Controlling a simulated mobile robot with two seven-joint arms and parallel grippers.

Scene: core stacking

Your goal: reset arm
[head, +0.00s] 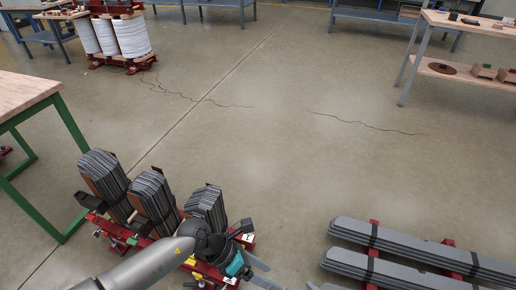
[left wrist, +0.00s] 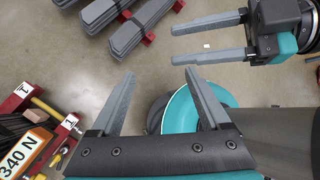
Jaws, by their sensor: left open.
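My left gripper (head: 276,277) reaches in from the bottom left of the head view, beside the front end of a red rack. In the left wrist view my left gripper (left wrist: 160,73) has its two grey fingers apart with nothing between them. My right gripper (left wrist: 181,45) shows at the upper right of the left wrist view, its fingers also apart and empty. Three stacks of grey laminated core plates (head: 153,196) stand on the red rack (head: 113,230), left of my left gripper. My arm hides part of the rack and the nearest stack.
Long grey plate bundles (head: 400,245) lie on red supports at the lower right. A green-legged table (head: 22,95) stands at the left. White coils (head: 120,38) stand at the back left, a shelf table (head: 470,75) at the right. The middle floor is clear.

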